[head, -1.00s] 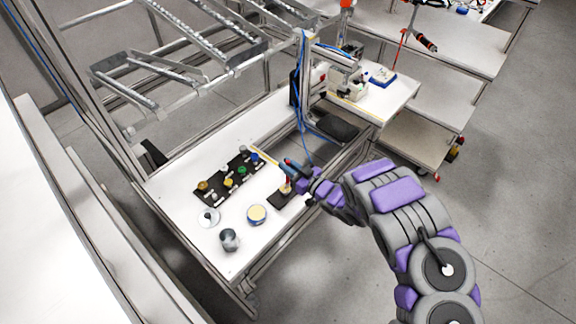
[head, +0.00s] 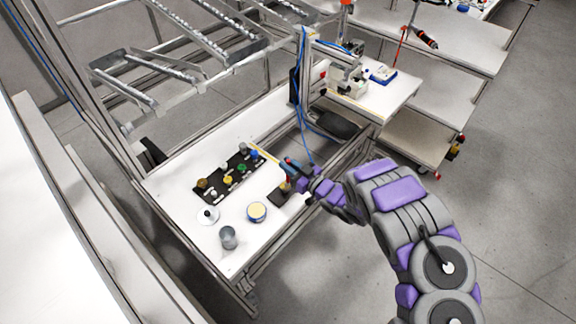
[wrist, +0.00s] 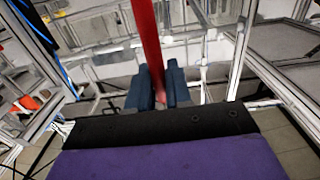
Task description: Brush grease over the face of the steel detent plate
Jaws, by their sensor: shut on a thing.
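My gripper (head: 292,168) is over the right side of the white bench. In the wrist view its dark fingers (wrist: 160,85) are shut on a red brush handle (wrist: 150,40). In the head view the brush end is small and partly hidden by my gripper. Below it is a small dark pad (head: 279,197) near the bench's front edge. An open round tin (head: 257,212) with pale yellow content, seemingly the grease, stands to its left. I cannot clearly pick out the steel detent plate or whether the bristles touch anything.
A black strip (head: 215,190) with several coloured knobs lies behind the tin. A white disc with a knob (head: 208,215) and a grey cup (head: 228,238) stand at the left. Metal rails rise behind the bench. A blue cable (head: 303,100) hangs near my arm.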

